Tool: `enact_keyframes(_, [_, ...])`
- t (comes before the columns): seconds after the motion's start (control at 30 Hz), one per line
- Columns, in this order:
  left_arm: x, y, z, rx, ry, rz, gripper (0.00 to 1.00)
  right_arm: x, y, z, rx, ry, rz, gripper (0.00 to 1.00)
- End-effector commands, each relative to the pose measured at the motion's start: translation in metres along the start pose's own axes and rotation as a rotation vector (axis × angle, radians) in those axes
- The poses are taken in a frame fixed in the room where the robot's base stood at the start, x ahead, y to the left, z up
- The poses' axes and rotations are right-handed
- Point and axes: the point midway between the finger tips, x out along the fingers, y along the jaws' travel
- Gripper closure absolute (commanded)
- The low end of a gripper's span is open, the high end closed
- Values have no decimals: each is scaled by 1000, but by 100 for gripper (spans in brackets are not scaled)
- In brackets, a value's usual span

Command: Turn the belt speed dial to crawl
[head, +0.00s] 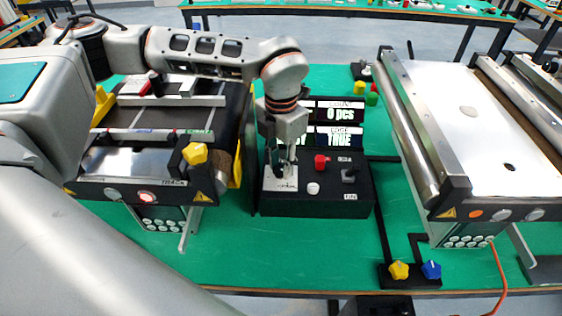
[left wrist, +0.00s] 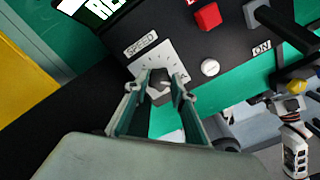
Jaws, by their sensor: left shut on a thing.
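The belt speed dial (left wrist: 158,84) is a dark knob on a light scale plate marked SPEED in the left wrist view. It sits on a black control box (head: 330,205) in the middle of the green table. My left gripper (left wrist: 155,92) comes down over the dial and is shut on it, one finger on each side. In the head view my left gripper (head: 285,165) stands over the left end of the box and hides the dial. The plate's markings are too small to read fully. My right gripper is not in view.
The box also carries a red button (head: 321,162), a white knob (head: 313,188) and a dark switch (head: 349,175). Displays (head: 339,113) stand behind it. Conveyors flank it, one at left (head: 110,180) and one at right (head: 480,110). Yellow and blue knobs (head: 400,270) sit in front.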

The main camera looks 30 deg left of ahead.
Motion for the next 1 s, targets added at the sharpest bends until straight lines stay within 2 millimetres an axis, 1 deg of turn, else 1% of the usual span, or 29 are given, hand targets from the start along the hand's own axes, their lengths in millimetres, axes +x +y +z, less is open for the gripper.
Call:
enact_keyframes(0.43, [0,0,0,9,0,0,97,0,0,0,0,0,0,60])
enact_keyframes(0.47, [0,0,0,9,0,0,70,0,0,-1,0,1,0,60])
enact_keyframes(0.5, [0,0,0,8,0,0,60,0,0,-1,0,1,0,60])
enact_keyframes(0.53, [0,0,0,8,0,0,58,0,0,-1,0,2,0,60])
enact_keyframes(0.87, [-1,0,0,8,-1,0,58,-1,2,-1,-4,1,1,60])
enact_keyframes(1.0, [-12,0,1,8,-3,0,58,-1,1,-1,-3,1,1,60])
